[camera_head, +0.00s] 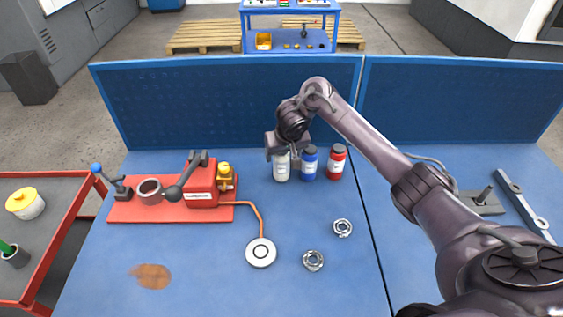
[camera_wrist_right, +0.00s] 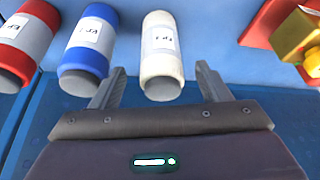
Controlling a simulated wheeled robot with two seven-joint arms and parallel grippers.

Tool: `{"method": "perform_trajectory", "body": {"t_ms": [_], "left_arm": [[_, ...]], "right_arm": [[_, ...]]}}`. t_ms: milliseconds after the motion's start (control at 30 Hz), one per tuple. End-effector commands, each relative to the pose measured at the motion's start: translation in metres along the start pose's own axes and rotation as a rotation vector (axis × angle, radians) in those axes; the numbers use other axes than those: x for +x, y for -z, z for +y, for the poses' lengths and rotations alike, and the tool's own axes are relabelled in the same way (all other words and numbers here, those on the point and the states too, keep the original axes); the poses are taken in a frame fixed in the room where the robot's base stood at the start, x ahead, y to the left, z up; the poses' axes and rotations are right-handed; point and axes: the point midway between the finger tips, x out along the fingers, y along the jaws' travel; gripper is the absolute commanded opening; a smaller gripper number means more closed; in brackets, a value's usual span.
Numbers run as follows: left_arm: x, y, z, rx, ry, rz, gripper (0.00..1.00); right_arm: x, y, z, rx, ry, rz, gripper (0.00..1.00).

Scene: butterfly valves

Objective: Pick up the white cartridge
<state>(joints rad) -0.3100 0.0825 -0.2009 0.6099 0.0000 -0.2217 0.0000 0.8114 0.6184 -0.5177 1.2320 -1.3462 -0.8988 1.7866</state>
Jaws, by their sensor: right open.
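The white cartridge (camera_head: 281,168) stands upright on the blue bench, at the left end of a row of three. It also shows in the right wrist view (camera_wrist_right: 161,48), with a pale label. My right gripper (camera_head: 280,148) is at the top of the white cartridge in the head view and hides its upper end. In the right wrist view its two fingers (camera_wrist_right: 160,88) are open, with the near end of the white cartridge between them and a gap on each side. I cannot tell whether a finger touches it. My left gripper is not in view.
A blue cartridge (camera_head: 309,165) and a red cartridge (camera_head: 337,163) stand close to the right. A red fixture (camera_head: 170,212) with a lever is at left. Two metal rings (camera_head: 343,228) and a round disc (camera_head: 261,253) lie in front. A blue panel (camera_head: 230,100) rises behind.

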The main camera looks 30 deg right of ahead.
Motion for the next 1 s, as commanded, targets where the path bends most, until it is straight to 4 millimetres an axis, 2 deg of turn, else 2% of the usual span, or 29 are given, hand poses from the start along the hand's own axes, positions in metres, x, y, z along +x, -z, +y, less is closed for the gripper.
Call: {"method": "perform_trajectory", "body": {"t_ms": [300,433,600,1000], "left_arm": [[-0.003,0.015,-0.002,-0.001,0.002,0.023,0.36],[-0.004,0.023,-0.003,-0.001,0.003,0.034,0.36],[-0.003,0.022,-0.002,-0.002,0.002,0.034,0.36],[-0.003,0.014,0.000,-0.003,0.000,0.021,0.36]], "right_arm": [[0.044,-0.003,-0.002,0.000,0.000,-0.001,0.70],[0.049,-0.002,-0.001,0.000,0.000,0.001,0.70],[0.049,-0.002,-0.001,0.000,0.000,0.001,0.70],[0.049,-0.002,-0.002,0.000,0.000,0.001,0.19]]}}
